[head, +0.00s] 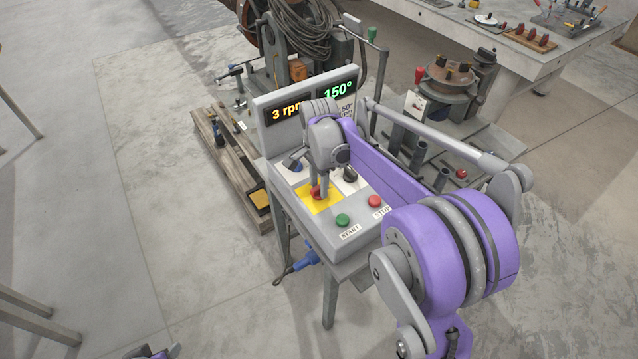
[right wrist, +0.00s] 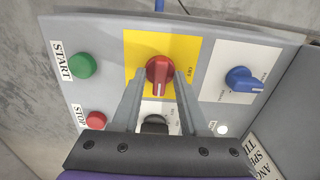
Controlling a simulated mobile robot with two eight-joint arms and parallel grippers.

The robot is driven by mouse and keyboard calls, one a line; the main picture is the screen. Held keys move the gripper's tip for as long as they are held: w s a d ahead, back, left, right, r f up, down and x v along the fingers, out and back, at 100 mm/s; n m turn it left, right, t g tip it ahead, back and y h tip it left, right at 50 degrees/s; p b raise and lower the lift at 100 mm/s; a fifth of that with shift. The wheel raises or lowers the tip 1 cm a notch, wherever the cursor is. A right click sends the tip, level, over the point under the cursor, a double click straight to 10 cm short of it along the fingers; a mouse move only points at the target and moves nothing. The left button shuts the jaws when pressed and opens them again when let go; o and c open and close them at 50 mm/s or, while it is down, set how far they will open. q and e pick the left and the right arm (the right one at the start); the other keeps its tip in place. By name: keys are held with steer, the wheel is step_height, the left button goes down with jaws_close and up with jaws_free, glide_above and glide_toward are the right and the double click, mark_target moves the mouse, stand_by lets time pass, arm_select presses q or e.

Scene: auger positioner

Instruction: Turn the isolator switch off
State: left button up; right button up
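The isolator switch is a red rotary knob (head: 316,193) on a yellow plate (head: 331,203) on the sloping grey control panel. In the right wrist view the red knob (right wrist: 159,70) has its white pointer line toward the gripper base. My right gripper (head: 319,188) is at the knob. In the right wrist view its two fingers (right wrist: 160,76) are apart, one on each side of the knob, with narrow gaps seeming to show. I cannot tell the fingertips' exact height over the plate.
Near the knob are a green START button (head: 342,220), a red STOP button (head: 374,201), a blue knob (right wrist: 240,79) and a black knob (right wrist: 154,124). A display (head: 310,97) reading 3 rpm and 150° stands behind. Open floor lies left.

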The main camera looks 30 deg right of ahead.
jaws_close()
steer(key=shift+n, duration=0.4)
steer(key=n, duration=0.3)
steer(key=n+b, duration=0.1)
steer(key=n, duration=0.8)
steer(key=shift+n, duration=2.6)
steer(key=shift+o, duration=1)
jaws_free()
